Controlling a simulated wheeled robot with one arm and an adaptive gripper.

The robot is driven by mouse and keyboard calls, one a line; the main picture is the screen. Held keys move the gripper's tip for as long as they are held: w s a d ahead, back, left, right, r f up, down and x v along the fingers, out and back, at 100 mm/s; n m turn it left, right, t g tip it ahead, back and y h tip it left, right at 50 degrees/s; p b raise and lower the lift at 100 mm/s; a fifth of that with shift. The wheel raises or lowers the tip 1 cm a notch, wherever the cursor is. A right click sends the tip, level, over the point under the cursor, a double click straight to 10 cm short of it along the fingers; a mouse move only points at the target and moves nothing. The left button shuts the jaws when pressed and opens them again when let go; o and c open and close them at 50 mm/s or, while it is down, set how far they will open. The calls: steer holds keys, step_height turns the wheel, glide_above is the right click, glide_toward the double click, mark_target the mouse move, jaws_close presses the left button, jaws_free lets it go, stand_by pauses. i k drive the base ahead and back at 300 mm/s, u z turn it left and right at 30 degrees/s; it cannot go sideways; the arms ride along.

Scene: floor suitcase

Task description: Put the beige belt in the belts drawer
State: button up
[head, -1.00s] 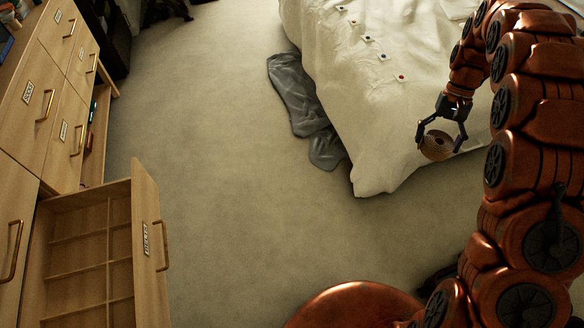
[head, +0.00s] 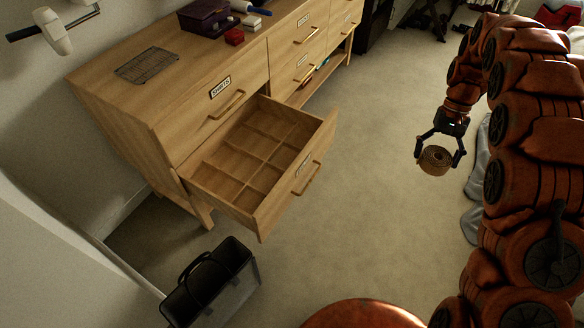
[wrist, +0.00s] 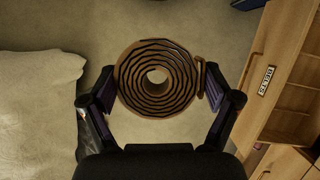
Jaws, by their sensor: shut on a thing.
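The beige belt (head: 436,169) is a rolled coil, seen at the right of the head view. My gripper (head: 438,157) is shut on it from both sides and holds it above the floor. In the wrist view the coil (wrist: 135,80) sits between the two fingers, with a short end at its right. An open drawer (head: 292,186) stands out of the wooden dresser at the centre of the head view, left of my gripper. Its divided compartments look empty.
The wooden dresser (head: 150,105) carries a wire rack (head: 147,66) and a dark purple box (head: 205,18). A drawer labelled SHIRTS (head: 215,100) is closed above the open one. A black bag (head: 212,285) stands on the floor in front. The carpet between drawer and gripper is clear.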

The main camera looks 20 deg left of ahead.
mark_target(291, 162)
steer(key=u, duration=1)
steer(key=i, duration=1.1)
steer(key=u, duration=0.95)
